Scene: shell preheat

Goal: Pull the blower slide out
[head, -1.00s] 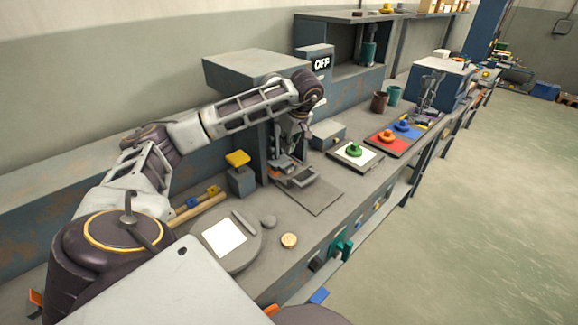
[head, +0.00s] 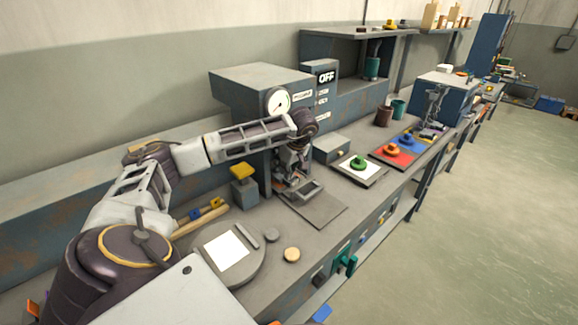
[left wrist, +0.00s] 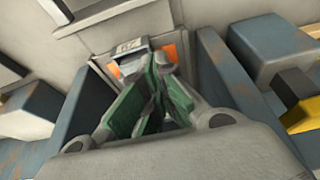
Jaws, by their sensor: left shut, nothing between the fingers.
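The blower machine (head: 235,88) is a blue-grey housing with a round gauge and an OFF display. A flat grey plate (head: 322,210) lies on the bench before its opening, with a raised grey handle-like piece (head: 311,187) at its back; this looks like the blower slide. My left gripper (head: 287,184) is low in the opening, beside that piece. In the left wrist view, its green fingers (left wrist: 158,75) are shut with nothing between them. Beyond them is a grey labelled block (left wrist: 130,52) with orange patches. Contact is unclear. My right gripper is out of view.
A yellow-topped block (head: 243,180) stands left of the machine. A round grey plate (head: 208,255) with a white square and a wooden disc (head: 292,255) lie in front.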

